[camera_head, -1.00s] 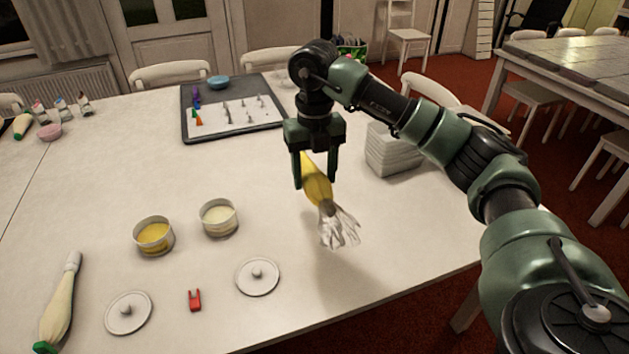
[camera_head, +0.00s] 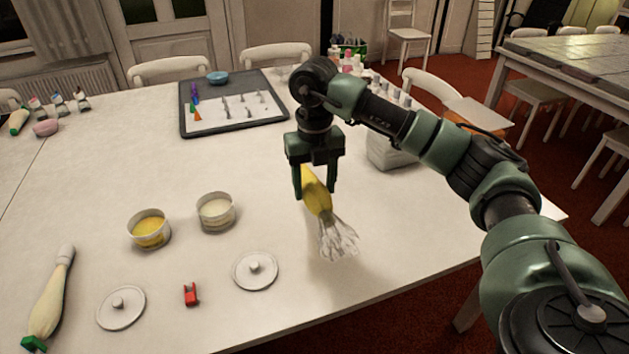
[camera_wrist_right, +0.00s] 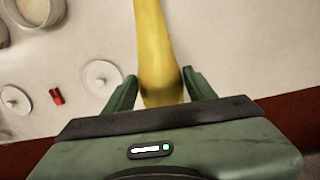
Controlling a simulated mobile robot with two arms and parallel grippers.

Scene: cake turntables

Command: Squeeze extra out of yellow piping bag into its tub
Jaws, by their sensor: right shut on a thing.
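My right gripper (camera_head: 315,188) is shut on the yellow piping bag (camera_head: 318,194) and holds it above the table, tilted, with its clear crumpled end low and to the right. In the right wrist view the bag (camera_wrist_right: 155,55) runs up from between the fingers (camera_wrist_right: 158,92). The tub with yellow filling (camera_head: 149,230) stands open on the table, left of the bag, and a similar tub with pale filling (camera_head: 216,211) stands beside it. My left gripper is not in view.
Two white lids (camera_head: 121,307) (camera_head: 255,270) and a red clip (camera_head: 190,294) lie in front of the tubs. A pale piping bag (camera_head: 50,300) lies at the front left. A tray with nozzles (camera_head: 233,104) is at the back.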

